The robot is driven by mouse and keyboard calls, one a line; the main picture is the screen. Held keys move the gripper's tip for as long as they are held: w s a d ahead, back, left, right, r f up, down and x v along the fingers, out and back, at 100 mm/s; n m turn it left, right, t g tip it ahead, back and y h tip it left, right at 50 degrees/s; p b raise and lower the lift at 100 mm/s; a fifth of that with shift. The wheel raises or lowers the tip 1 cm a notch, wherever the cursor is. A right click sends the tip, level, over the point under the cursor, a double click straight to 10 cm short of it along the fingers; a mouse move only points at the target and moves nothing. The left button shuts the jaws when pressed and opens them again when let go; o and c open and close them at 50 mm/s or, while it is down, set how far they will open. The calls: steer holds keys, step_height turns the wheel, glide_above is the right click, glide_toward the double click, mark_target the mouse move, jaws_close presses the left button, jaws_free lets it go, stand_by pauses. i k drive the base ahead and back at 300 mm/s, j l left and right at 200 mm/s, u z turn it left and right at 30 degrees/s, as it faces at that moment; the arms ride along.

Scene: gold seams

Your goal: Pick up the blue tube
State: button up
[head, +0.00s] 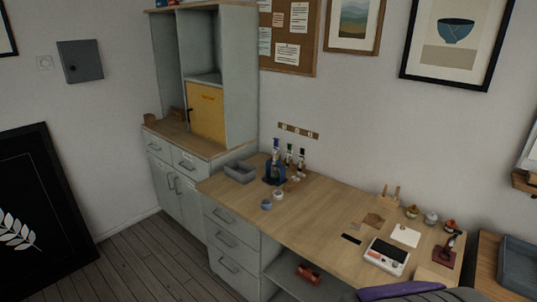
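Several slim upright tube-like items stand together near the left end of the wooden desktop. The leftmost one, with blue on it, is the likely blue tube (277,146); it rises just behind a dark blue object (275,172), and its lower part is hidden. Two others with darker and reddish bands, a middle tube (289,154) and a right tube (301,159), stand to its right. They are too small for me to read labels. My gripper is not in view.
A grey open tray (240,172) lies left of the tubes. A small blue jar (266,205) and a white roll (278,195) are in front. A white device (386,256) and small jars sit farther right. The desktop (320,208) between is clear. Wooden floor (135,262) is free at left.

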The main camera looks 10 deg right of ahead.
mark_target(275, 150)
steer(key=i+j+z, duration=0.2)
steer(key=z, duration=0.15)
steer(key=i+j+z, duration=0.15)
steer(key=z, duration=0.25)
steer(key=i+j+z, duration=0.1)
steer(key=j+z, duration=0.25)
steer(key=i+j+z, duration=0.1)
steer(key=j, duration=0.4)
steer(key=i+j, duration=0.2)
steer(key=j, duration=0.3)
steer(key=i+j+z, duration=0.15)
steer(key=j, duration=0.4)
steer(key=i+j+z, duration=0.1)
steer(key=j, duration=0.4)
steer(key=i+j+z, duration=0.1)
steer(key=j, duration=0.45)
steer(key=i+j, duration=0.1)
steer(key=j, duration=0.9)
steer(key=i, duration=0.05)
